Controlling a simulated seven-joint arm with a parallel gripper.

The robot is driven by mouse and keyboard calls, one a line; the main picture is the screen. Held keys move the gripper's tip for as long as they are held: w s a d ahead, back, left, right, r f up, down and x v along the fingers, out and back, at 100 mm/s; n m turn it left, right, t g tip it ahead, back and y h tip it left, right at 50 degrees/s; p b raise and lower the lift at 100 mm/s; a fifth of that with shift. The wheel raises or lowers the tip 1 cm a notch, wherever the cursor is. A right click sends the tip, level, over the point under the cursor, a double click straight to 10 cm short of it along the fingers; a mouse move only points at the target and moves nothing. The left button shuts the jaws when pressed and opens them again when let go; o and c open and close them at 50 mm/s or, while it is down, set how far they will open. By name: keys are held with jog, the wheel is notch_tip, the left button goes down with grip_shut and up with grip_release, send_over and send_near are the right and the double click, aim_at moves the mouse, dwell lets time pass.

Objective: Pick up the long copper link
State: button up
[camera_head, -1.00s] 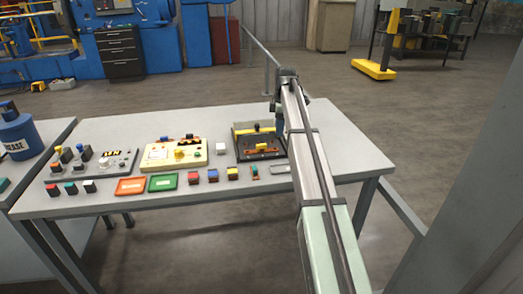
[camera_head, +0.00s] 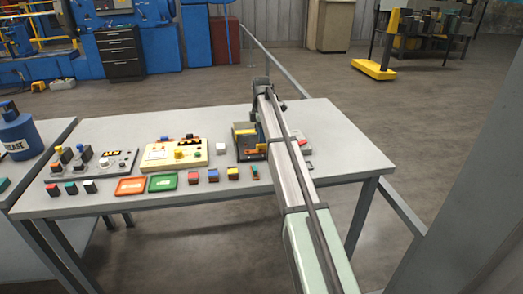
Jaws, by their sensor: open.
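An orange-copper bar (camera_head: 254,150) lies on the black stand (camera_head: 243,158) at the right part of the table; my arm hides its right side. A smaller piece with orange and green (camera_head: 255,173) lies on the table just in front of that stand. I cannot tell for certain which of these is the long copper link. My gripper (camera_head: 260,132) hangs from the arm's far end, over the back of the black stand, mostly hidden by the arm. It is open, and I see nothing held in it.
A cream stand (camera_head: 160,156) and a grey panel with knobs (camera_head: 118,164) stand to the left. Orange (camera_head: 131,186) and green (camera_head: 163,183) trays and several small blocks line the front. A grey plate (camera_head: 308,165) lies right of the arm. The table's right end (camera_head: 340,155) is clear.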

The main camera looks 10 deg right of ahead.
aim_at(262, 145)
jog(key=shift+f, duration=2.8)
grip_shut()
